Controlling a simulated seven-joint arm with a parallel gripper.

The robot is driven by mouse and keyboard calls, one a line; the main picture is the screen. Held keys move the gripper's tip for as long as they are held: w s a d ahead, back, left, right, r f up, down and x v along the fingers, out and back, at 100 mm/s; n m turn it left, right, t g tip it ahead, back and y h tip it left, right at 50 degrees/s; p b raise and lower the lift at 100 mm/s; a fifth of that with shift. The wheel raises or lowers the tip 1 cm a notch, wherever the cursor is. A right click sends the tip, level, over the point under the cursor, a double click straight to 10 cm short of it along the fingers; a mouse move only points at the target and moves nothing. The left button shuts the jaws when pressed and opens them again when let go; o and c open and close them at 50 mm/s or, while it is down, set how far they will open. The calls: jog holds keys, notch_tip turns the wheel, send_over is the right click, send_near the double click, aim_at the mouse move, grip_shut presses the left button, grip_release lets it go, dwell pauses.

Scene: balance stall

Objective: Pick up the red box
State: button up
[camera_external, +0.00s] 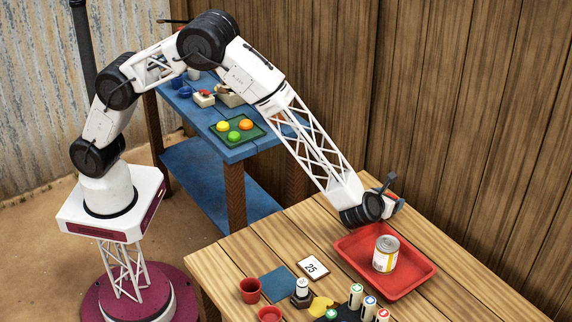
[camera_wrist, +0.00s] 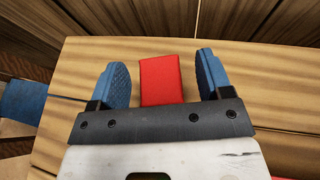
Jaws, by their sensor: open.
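The red box (camera_wrist: 160,84) shows in the wrist view as a plain red block on the wooden table. My gripper (camera_wrist: 162,62) is open, with one blue finger on each side of the box. A gap shows between the box and each finger. The near end of the box is hidden behind the gripper's dark bar. In the external view my gripper (camera_external: 396,203) is low over the far part of the table, by the wooden wall. The box cannot be clearly made out there.
A red tray (camera_external: 418,284) holding a can (camera_external: 386,254) lies just in front of my gripper. Red cups (camera_external: 250,290), a number card (camera_external: 312,268) and several small bottles (camera_external: 356,296) stand nearer. The wooden wall (camera_external: 450,120) rises close behind.

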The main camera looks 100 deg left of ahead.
jog(key=shift+c, duration=0.3)
jog(key=c, duration=1)
jog(key=shift+o, duration=0.2)
jog(key=shift+r, duration=0.1)
jog(key=shift+r, duration=0.7)
notch_tip(320, 180, up, 2)
jog(key=shift+r, duration=0.1)
jog(key=s+r, duration=0.1)
jog(key=s, duration=1.5)
jog(key=shift+a+r, duration=0.1)
